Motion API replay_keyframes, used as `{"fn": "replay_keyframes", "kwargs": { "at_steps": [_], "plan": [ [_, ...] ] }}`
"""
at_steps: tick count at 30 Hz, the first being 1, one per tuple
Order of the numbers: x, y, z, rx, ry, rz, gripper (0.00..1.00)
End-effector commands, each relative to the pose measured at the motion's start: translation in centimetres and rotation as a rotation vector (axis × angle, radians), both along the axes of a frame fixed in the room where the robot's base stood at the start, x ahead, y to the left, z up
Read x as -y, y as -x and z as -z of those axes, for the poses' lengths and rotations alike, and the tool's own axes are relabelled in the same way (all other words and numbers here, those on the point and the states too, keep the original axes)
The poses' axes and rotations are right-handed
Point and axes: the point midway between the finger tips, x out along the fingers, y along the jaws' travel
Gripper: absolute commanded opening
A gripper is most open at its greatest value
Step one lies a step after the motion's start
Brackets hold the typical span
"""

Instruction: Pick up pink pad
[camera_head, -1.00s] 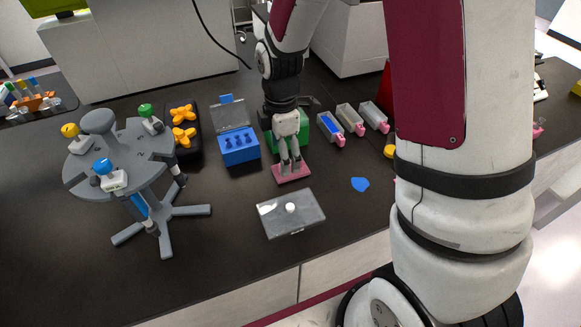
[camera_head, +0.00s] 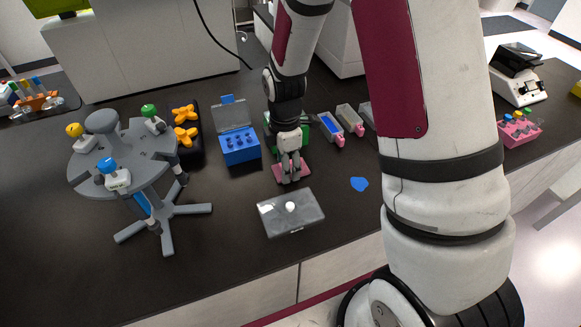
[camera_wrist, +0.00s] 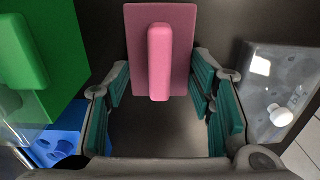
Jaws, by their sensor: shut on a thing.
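The pink pad (camera_head: 304,168) is a flat pink plate on the dark bench, in the middle of the head view. In the wrist view the pad (camera_wrist: 184,50) is a rectangle with a raised pink bar along its middle. My gripper (camera_head: 290,178) points down at the pad and hides part of it in the head view. In the wrist view my gripper (camera_wrist: 160,75) has its teal-lined fingers on either side of the pad, shut on it by its side edges. I cannot see a gap between the pad and the bench.
A clear lidded box (camera_head: 290,218) lies in front of the pad. A green block (camera_head: 272,130) and an open blue box (camera_head: 240,148) stand close behind and left. A grey round stand (camera_head: 125,150) is further left. A blue flat piece (camera_head: 359,184) lies right, with bare bench around it.

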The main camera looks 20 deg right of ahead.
Motion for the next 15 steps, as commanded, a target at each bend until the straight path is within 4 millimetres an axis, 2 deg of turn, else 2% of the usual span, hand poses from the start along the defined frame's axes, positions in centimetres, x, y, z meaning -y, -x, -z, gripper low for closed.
{"fn": "replay_keyframes", "kwargs": {
  "at_steps": [8,11,15],
  "plan": [
    [0.0,-0.1,-0.6,0.001,0.000,0.000,0.26],
    [0.0,-0.1,-1.8,0.004,-0.001,0.000,0.26],
    [0.0,-0.2,-4.5,0.006,0.000,0.000,0.26]
  ]
}}
